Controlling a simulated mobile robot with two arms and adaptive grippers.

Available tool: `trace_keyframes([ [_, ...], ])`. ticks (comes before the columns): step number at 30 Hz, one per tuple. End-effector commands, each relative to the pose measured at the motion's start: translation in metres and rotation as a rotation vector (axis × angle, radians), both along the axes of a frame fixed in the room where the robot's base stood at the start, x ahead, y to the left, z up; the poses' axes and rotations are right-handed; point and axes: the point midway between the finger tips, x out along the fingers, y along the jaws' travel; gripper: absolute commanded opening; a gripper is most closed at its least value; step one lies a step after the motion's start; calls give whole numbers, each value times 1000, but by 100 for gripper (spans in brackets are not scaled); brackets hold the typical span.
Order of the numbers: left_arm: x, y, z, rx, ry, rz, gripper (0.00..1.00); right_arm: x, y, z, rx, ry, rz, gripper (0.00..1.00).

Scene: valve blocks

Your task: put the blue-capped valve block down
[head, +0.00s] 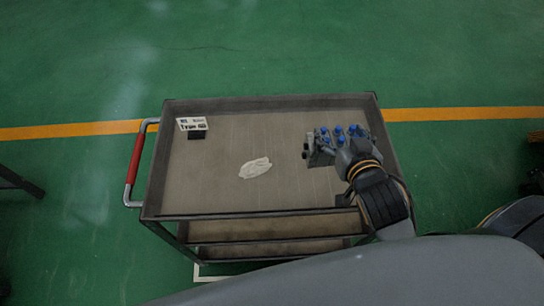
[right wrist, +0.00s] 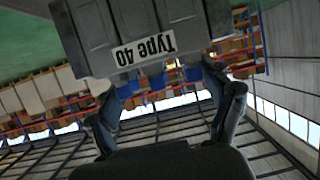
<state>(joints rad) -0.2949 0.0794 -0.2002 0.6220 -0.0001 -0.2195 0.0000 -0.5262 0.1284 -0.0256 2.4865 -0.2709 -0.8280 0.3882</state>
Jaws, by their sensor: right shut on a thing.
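The blue-capped valve block (head: 318,154) is a grey block with several blue caps on top, over the right part of the cart's top tray (head: 220,185). My right gripper (head: 340,150) is shut on it from the right and hides part of it. I cannot tell whether its underside touches the tray. In the right wrist view the grey block (right wrist: 120,22) fills the top, with an upside-down "Type 40" label (right wrist: 146,48), and the gripper's fingers (right wrist: 162,88) reach up to it. My left gripper is not in view.
A white label sign (head: 191,124) on a black base stands in the tray's back left. A crumpled white piece (head: 256,168) lies mid-tray. The tray has a raised rim, and a red handle (head: 136,158) is at left. The tray's front left is bare.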

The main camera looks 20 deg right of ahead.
Motion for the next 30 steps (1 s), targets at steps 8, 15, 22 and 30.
trace_keyframes([
  [8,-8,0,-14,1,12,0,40,-14,-27,-7,-11,-14,-59,18],
  [15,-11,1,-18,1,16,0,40,8,-32,-17,-14,-16,-59,18],
  [22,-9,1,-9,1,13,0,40,53,-43,-35,-13,-13,-59,18],
  [30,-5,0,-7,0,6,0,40,95,-54,-73,-13,-10,-60,18],
])
